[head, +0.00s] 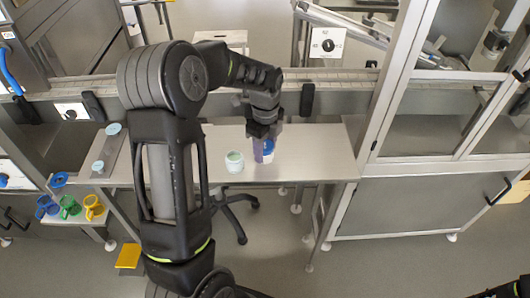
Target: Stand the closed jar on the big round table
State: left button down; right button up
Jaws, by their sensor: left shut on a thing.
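My left gripper (264,133) points down over the right half of a metal worktable (310,155). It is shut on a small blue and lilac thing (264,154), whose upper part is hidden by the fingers. I cannot tell whether this is a jar with a lid, or whether it touches the tabletop. A white jar (235,164) with a pale green top stands upright on the worktable, just left of the gripper. I cannot tell whether that green is a lid or a filling. No big round table shows. My right gripper is not in view.
Blue, green and yellow cup-like things (70,207) stand on a low shelf at the left. A conveyor (340,80) runs behind the worktable. A glass-sided metal cabinet (430,190) stands at the right. The worktable's right end is bare.

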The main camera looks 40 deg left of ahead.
pick_arm(q)
notch_tip(320, 180, up, 10)
jog(key=shift+r+b, duration=0.1)
jog(key=shift+b, duration=0.65)
dwell(0.4)
jog(key=shift+w+d+n, duration=0.25)
jog(key=shift+d+n, duration=0.25)
jog(key=w+d+n, duration=0.1)
jog(key=d+n, duration=0.7)
jog(key=w+d+f+n, duration=0.1)
jog(key=w+d+n, duration=0.1)
jog(key=d+n, duration=0.6)
jog(key=shift+w+f+n, duration=0.2)
jog(key=shift+w+n, duration=0.1)
jog(key=shift+n, duration=0.2)
